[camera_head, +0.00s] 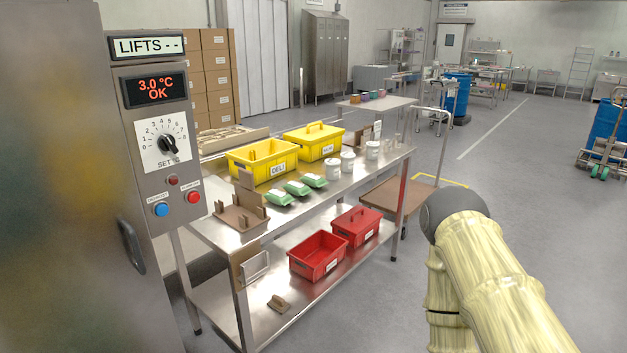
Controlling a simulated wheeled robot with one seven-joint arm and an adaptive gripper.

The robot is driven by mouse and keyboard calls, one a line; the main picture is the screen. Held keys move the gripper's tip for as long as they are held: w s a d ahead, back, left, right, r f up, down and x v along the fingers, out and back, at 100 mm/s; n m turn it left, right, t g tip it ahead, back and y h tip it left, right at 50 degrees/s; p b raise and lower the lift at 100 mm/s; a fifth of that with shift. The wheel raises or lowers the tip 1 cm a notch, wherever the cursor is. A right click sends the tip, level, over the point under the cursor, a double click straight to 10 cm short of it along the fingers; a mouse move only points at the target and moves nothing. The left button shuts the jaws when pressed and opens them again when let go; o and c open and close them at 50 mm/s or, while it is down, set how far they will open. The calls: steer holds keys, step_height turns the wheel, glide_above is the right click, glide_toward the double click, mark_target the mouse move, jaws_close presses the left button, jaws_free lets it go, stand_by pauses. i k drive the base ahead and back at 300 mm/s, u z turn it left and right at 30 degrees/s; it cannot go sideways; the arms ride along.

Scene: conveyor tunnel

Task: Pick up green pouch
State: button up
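Several green pouches lie in a row on the top of the steel table (350,188). The nearest green pouch (278,198) is at the left of the row, the middle green pouch (297,188) is beside it, and the far green pouch (314,181) is at the right. They lie in front of the yellow bins. My arm shows at the lower right, apart from the table and the pouches. My gripper is not visible in this view.
An open yellow bin (240,164) and a lidded yellow bin (327,148) stand behind the pouches. White jars (348,161) stand to the right, a brown holder (240,219) to the left. Red bins (318,270) sit on the lower shelf. A grey control cabinet (165,200) blocks the left.

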mark_target(311, 179)
steer(key=u, duration=0.1)
steer(key=i, duration=1.6)
steer(key=u, duration=0.4)
